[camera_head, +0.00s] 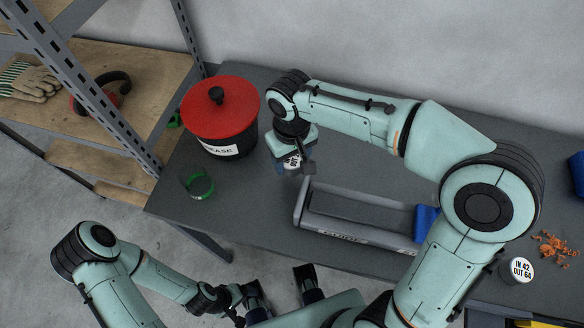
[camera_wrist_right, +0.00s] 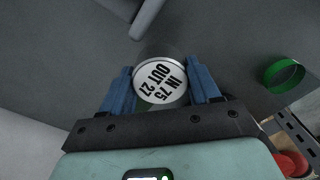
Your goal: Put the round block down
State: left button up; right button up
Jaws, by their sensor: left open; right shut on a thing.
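My right gripper (camera_head: 294,168) is over the table between the red-lidded pot and the grey tray. In the right wrist view its blue fingers (camera_wrist_right: 161,88) are shut on the round block (camera_wrist_right: 160,80), whose white top reads "IN 75 OUT 27". In the head view the block (camera_head: 292,161) is partly hidden by the gripper. I cannot tell whether it touches the table. My left gripper (camera_head: 281,284) is open and empty in front of the table edge. A second round block (camera_head: 517,270), marked "IN 42 OUT 64", stands at the right.
The red-lidded grease pot (camera_head: 219,120) stands left of my right gripper. Copper shavings (camera_head: 554,246) lie right. A shelf (camera_head: 140,90) stands left.

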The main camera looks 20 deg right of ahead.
aim_at(292, 169)
jog(key=shift+f+b, duration=0.35)
jog(key=shift+f, duration=2.1)
jog(key=shift+f, duration=0.1)
jog(key=shift+f, duration=0.15)
jog(key=o, duration=1.1)
jog(key=shift+o, duration=0.5)
jog(key=shift+r, duration=0.2)
